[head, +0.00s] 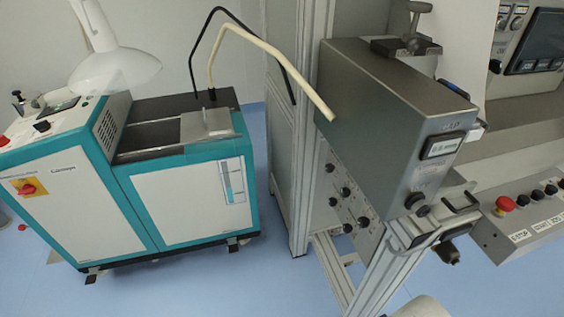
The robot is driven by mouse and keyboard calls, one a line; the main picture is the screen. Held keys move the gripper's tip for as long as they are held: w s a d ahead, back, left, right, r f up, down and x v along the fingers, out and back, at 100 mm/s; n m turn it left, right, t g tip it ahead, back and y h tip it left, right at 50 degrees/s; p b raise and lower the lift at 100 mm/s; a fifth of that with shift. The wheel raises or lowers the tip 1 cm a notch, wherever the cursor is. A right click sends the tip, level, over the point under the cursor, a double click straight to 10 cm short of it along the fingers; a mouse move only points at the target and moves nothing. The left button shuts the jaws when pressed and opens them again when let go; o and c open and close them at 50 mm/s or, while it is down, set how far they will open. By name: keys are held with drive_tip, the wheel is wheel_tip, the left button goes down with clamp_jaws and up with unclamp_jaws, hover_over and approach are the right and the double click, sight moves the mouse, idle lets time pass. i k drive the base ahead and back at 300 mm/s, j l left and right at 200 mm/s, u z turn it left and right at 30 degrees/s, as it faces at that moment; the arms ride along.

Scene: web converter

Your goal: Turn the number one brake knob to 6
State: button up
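Several small black knobs sit on a grey panel (352,204) below and left of a grey box (385,105). One is a knob (345,192) near the panel's middle. A larger black knob (415,201) is on the front of the grey box, under a small display (442,146). The labels and scales are too small to read, so I cannot tell which is the number one brake knob or what it is set to. My gripper is not in view.
A teal and white cabinet machine (190,190) stands at left. Black and cream tubes (262,42) arch from it towards the grey box. Metal frame posts (306,120) stand beside the box. A red button (505,203) is at right. Blue floor (225,285) is clear in front.

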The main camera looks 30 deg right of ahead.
sight(330, 168)
drive_tip(key=i+j, duration=0.15)
drive_tip(key=i, duration=0.2)
drive_tip(key=i+j+z, duration=0.1)
drive_tip(key=i, duration=0.3)
drive_tip(key=i+j+z, duration=0.2)
drive_tip(key=i, duration=0.15)
drive_tip(key=i+z, duration=0.2)
drive_tip(key=i+j, duration=0.05)
drive_tip(key=i, duration=0.05)
